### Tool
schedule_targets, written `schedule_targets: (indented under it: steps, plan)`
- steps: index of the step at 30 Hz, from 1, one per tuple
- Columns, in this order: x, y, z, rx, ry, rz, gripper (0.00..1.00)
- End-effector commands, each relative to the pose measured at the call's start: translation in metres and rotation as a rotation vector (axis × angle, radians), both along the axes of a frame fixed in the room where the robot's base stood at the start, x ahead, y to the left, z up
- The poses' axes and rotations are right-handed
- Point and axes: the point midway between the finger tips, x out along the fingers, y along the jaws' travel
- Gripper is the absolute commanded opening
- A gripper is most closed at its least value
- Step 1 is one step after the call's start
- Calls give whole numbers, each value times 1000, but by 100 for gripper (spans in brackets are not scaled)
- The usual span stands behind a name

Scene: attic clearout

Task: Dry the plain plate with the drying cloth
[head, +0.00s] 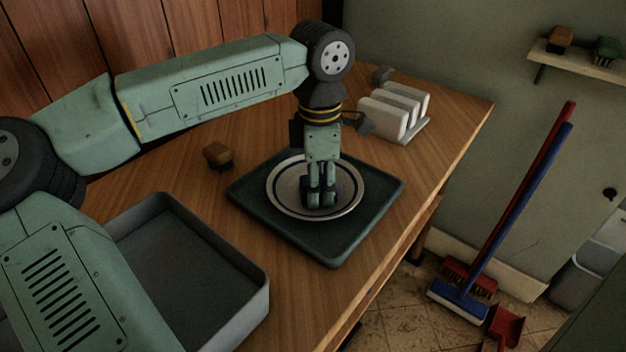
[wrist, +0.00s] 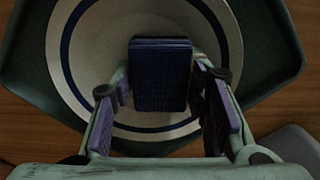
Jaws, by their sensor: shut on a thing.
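A pale plate (head: 284,195) with dark blue rings lies flat on a dark green tray (head: 340,245). It fills much of the wrist view (wrist: 85,60). My gripper (head: 320,200) points straight down over the middle of the plate. It is shut on a dark blue, ribbed, folded block that looks like the drying cloth (wrist: 160,75). In the head view the cloth is mostly hidden by the fingers. The cloth is at or just above the plate's face; I cannot tell whether it touches.
A deep grey bin (head: 262,292) stands at the front left. A small brown block (head: 217,155) lies left of the tray. A rack with several white slabs (head: 395,112) stands behind right. A red and a blue broom (head: 518,215) lean beyond the table's right edge.

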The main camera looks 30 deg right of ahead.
Motion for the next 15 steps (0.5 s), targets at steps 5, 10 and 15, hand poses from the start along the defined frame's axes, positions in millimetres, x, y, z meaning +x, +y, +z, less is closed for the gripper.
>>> schedule_targets:
  steps: [5,10,15]
  plan:
    - [-9,-3,-1,0,2,-2,14]
    - [-9,-3,-1,0,3,-2,14]
    - [-8,-2,-1,0,3,-2,14]
